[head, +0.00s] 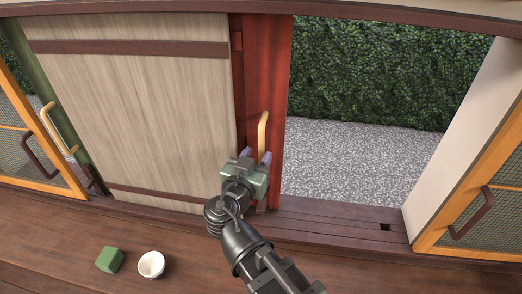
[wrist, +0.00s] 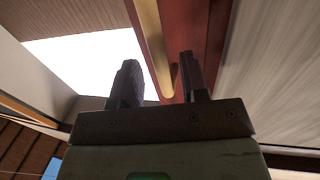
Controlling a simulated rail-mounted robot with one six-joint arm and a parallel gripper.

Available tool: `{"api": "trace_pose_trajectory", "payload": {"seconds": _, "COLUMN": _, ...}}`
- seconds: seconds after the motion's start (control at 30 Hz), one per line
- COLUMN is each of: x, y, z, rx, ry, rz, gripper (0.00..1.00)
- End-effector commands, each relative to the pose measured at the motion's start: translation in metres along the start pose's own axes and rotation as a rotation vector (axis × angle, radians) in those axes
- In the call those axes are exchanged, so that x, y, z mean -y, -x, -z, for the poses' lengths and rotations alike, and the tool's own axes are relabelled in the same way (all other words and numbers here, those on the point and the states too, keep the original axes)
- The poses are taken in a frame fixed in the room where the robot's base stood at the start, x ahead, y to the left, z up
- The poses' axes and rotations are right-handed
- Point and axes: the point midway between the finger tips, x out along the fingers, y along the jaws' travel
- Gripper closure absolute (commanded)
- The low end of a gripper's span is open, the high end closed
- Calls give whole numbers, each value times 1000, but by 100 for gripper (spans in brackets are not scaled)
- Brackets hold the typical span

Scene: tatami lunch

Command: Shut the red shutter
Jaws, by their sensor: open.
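The red shutter (head: 274,60) stands upright beside a pale wood panel, with open doorway to its right. Its brass bar handle (head: 262,132) runs vertically along its face. My gripper (head: 256,157) is open at the handle's lower part. In the wrist view, the handle (wrist: 150,35) shows between the two spread fingers of my gripper (wrist: 158,62), and the red shutter (wrist: 192,25) lies behind. I cannot tell whether a finger touches the handle. The shutter's lower part is partly hidden by my gripper.
Through the gap show gravel (head: 345,165) and a hedge (head: 385,70). A green shutter (head: 60,120) with a brass handle is at the left. Mesh-panelled orange-framed doors stand at both sides. A green cube (head: 110,260) and white cup (head: 151,265) sit on the wooden floor.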

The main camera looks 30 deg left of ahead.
Motion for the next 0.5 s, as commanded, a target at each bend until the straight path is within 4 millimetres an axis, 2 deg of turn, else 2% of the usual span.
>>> {"api": "trace_pose_trajectory", "payload": {"seconds": 0.03, "x": 1, "y": -11, "z": 0, "rx": 0, "ry": 0, "rz": -4, "gripper": 59}}
{"api": "trace_pose_trajectory", "payload": {"seconds": 0.17, "x": 0, "y": -26, "z": 0, "rx": 0, "ry": 0, "rz": -2, "gripper": 59}}
{"api": "trace_pose_trajectory", "payload": {"seconds": 0.43, "x": 0, "y": -29, "z": 0, "rx": 0, "ry": 1, "rz": 0, "gripper": 59}}
{"api": "trace_pose_trajectory", "payload": {"seconds": 0.5, "x": 0, "y": -29, "z": 0, "rx": 1, "ry": 1, "rz": 0, "gripper": 68}}
